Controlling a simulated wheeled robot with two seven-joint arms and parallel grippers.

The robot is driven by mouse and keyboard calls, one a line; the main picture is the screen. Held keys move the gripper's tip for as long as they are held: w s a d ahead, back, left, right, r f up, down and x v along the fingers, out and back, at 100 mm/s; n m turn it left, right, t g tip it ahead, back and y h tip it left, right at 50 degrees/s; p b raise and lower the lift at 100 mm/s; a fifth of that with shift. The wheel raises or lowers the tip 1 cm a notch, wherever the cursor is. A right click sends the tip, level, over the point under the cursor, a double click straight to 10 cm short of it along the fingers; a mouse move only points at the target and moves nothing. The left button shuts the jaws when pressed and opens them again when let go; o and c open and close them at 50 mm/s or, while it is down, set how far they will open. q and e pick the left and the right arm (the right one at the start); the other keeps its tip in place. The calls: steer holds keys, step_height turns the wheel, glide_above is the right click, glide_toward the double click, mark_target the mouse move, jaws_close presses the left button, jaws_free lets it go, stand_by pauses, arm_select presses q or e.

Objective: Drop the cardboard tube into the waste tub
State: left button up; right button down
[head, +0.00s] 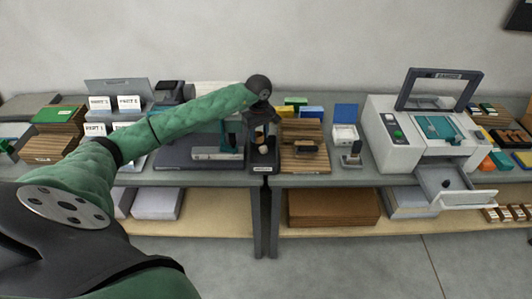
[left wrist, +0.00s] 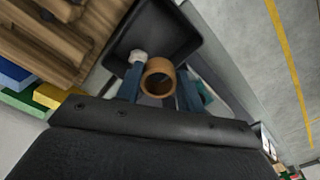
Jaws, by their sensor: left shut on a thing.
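My left gripper (head: 262,134) is shut on the cardboard tube, a short brown ring that shows end-on between the blue fingers in the left wrist view (left wrist: 158,78). In the head view the tube (head: 263,149) is a small tan spot below the gripper. The waste tub (head: 262,169) is a black open box with a white label at the table's front edge. In the left wrist view the tub (left wrist: 172,30) lies behind the tube, which overlaps its opening. How high the tube hangs is hard to tell. My right gripper is not in view.
Stacked brown boards (head: 303,162) stand right of the tub, with a dark stamp-like tool on them. A dark base with a teal device (head: 230,135) is close on the left. A pale printer (head: 395,149) with an open drawer stands further right. A white crumpled piece (left wrist: 137,56) shows at the tub.

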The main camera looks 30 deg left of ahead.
arm_select(q)
steer(key=shift+f, duration=2.95)
steer(key=o, duration=1)
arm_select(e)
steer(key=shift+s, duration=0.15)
arm_select(q)
step_height(320, 180, up, 8)
steer(key=b, duration=0.4)
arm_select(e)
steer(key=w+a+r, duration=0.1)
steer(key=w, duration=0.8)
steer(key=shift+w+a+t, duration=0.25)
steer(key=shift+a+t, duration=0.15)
arm_select(q)
steer(key=shift+f, duration=0.1)
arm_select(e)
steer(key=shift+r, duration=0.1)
